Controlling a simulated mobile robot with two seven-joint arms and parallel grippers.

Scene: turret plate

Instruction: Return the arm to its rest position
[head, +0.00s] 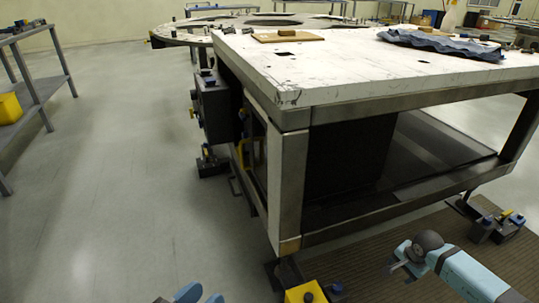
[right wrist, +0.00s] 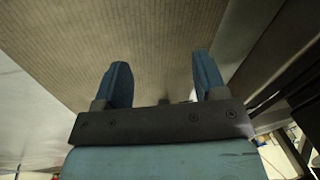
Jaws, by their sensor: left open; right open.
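Only the blue fingertips of my left gripper (head: 201,296) show, at the bottom edge of the head view. They are apart, with no held object visible between them. My right arm (head: 465,274) comes in at the lower right of the head view, beside the table's low front. In the right wrist view my right gripper (right wrist: 159,75) has two dark blue fingers spread wide. Nothing is between them, and brown ribbed matting lies beyond.
A white-topped metal table (head: 350,68) with an open lower shelf stands ahead. A crumpled blue cloth (head: 445,44) and a tan board (head: 287,37) lie on top. A yellow-and-black foot (head: 305,292) is by its front leg. Grey floor (head: 120,170) is free at left.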

